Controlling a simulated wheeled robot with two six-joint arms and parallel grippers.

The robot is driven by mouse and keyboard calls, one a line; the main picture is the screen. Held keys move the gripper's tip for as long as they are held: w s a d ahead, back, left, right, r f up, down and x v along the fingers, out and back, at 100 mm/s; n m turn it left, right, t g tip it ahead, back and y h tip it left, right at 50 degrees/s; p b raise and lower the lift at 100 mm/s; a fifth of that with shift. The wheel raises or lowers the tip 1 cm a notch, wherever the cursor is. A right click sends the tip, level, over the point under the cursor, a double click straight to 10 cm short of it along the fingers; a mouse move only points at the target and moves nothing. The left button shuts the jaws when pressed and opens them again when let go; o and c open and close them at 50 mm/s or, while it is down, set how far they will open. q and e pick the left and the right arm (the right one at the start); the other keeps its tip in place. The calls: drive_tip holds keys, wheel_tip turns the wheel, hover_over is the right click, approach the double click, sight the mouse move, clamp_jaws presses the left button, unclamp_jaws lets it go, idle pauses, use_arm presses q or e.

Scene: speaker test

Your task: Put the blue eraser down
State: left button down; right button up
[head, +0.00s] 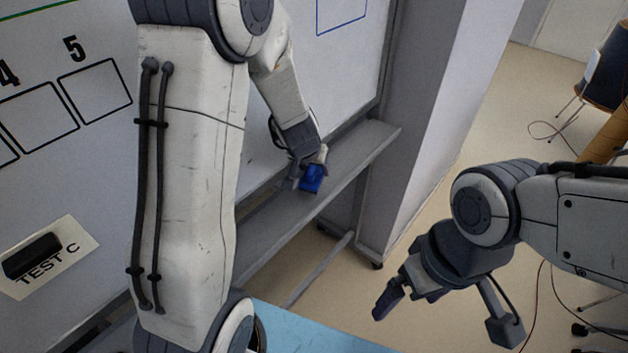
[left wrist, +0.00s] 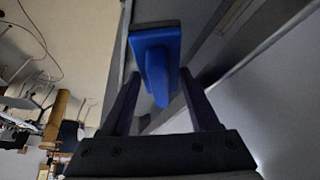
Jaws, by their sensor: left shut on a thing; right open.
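The blue eraser (head: 313,179) is at my left gripper (head: 308,172), over the grey ledge (head: 352,160) below the whiteboard. In the left wrist view the blue eraser (left wrist: 157,58) has a broad base and a narrower grip part that lies between the two fingers of my left gripper (left wrist: 162,100). My left gripper is shut on it. I cannot tell whether the eraser touches the ledge. My right gripper (head: 408,302) is open and empty, off to the right over the floor.
The whiteboard (head: 335,75) stands behind the ledge. A black eraser (head: 32,256) is on a TEST C label at the left. A blue surface (head: 310,332) is at the bottom, and a chair (head: 607,80) stands at the upper right. The ledge's right end is bare.

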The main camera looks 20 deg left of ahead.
sight(314, 178)
use_arm(q)
drive_tip(key=shift+f+b, duration=0.8)
drive_tip(key=shift+f, duration=0.5)
use_arm(e)
drive_tip(key=shift+f, duration=1.35)
use_arm(q)
drive_tip(key=shift+f+b, duration=0.6)
drive_tip(key=shift+f, duration=0.05)
drive_tip(key=shift+c, duration=0.7)
unclamp_jaws()
drive_tip(key=shift+r, duration=0.1)
use_arm(e)
drive_tip(key=shift+f, duration=0.5)
use_arm(q)
drive_tip(key=shift+r+p, duration=0.65)
drive_tip(key=shift+p, duration=0.1)
drive_tip(key=p+v, duration=0.7)
drive_tip(key=v, duration=0.4)
drive_tip(key=shift+d+r, duration=0.1)
drive_tip(key=shift+s+r+p, duration=0.25)
drive_tip(key=shift+p, duration=0.2)
use_arm(e)
wheel_tip(314, 178, up, 9)
